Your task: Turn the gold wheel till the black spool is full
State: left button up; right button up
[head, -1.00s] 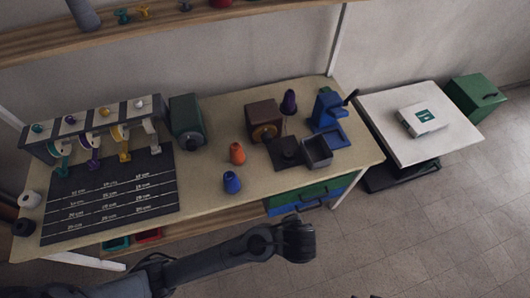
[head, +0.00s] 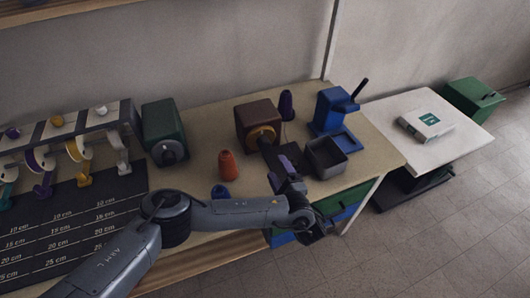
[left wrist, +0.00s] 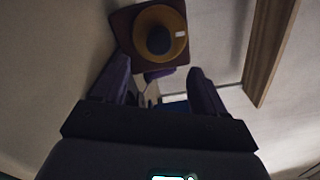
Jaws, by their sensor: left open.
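The gold wheel (head: 262,136) is on the front of a brown box (head: 257,115) at the back of the bench. In the left wrist view the gold wheel (left wrist: 176,24) shows as a disc with a dark round centre, ahead of the fingers. My left gripper (head: 287,166) is in front of and below the box, pointing toward the wheel. In the left wrist view its two fingers (left wrist: 158,70) are wide apart with nothing between them, and the wheel lies beyond their tips. I cannot make out a black spool for certain. My right gripper is not in view.
An orange cone (head: 227,166), a green machine (head: 164,132) and a dark mat (head: 80,215) are to the left. A grey open bin (head: 326,158) and a blue press (head: 334,112) stand close right of my gripper. A purple cone (head: 286,104) is beside the box.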

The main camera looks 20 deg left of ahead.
aim_at(266, 147)
pick_arm(q)
jog(key=shift+w+a+f+b, duration=0.15)
jog(key=shift+f+b, duration=0.1)
jog(key=shift+b, duration=0.15)
jog(key=b+x, duration=0.2)
jog(key=b, duration=0.1)
jog(key=shift+w+a, duration=0.1)
jog(key=b+x, duration=0.4)
jog(key=x, duration=0.1)
jog(key=shift+w+a, duration=0.15)
jog(key=shift+w, duration=0.1)
jog(key=shift+b+x, duration=0.8)
jog(key=shift+b, duration=0.05)
jog(key=shift+w+a+r, duration=0.15)
jog(key=shift+a+r, duration=0.05)
jog(key=shift+r, duration=0.05)
jog(key=c, duration=1.1)
jog(key=shift+o, duration=0.2)
jog(key=shift+m, duration=0.4)
